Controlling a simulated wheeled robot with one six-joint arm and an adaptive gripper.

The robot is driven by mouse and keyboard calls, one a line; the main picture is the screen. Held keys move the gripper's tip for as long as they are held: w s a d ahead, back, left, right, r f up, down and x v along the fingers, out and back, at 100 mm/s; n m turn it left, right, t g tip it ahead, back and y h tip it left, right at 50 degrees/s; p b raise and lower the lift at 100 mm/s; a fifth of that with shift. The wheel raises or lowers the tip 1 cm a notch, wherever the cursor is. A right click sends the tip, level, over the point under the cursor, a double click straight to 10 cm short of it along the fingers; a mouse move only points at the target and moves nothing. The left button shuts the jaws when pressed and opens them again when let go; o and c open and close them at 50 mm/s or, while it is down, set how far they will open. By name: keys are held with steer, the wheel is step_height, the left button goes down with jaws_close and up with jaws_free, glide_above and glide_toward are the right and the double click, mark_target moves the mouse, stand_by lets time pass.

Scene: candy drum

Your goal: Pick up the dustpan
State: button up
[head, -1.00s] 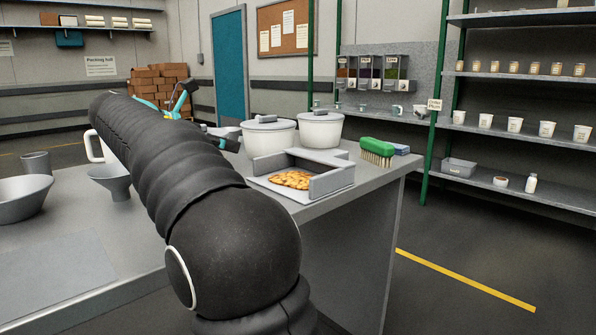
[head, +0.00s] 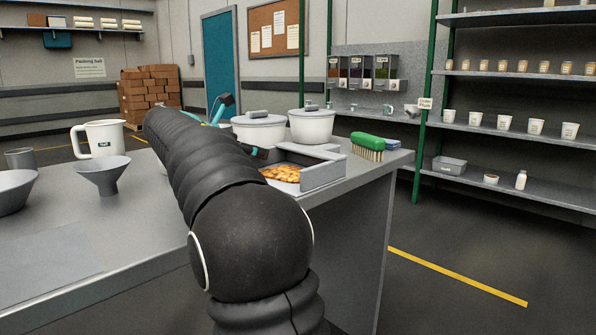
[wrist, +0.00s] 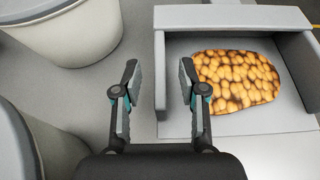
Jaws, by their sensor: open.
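The dustpan (head: 322,173) is a grey, low-walled pan on the table's far right part. Its raised walls show in the wrist view (wrist: 235,16), and a heap of golden-brown pieces (wrist: 236,80) lies inside it. The heap also shows in the head view (head: 281,174). In the head view my arm hides part of the dustpan and most of the gripper.
Two white lidded pots (head: 259,133) (head: 312,126) stand behind the dustpan. A green brush (head: 367,146) stands to its right near the table edge. A funnel (head: 103,175) and a white jug (head: 100,138) stand left of my arm.

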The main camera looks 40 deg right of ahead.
steer(key=x, duration=0.2)
steer(key=shift+d+f, duration=0.2)
steer(key=shift+d, duration=0.05)
jaws_close()
steer(key=shift+r, duration=0.15)
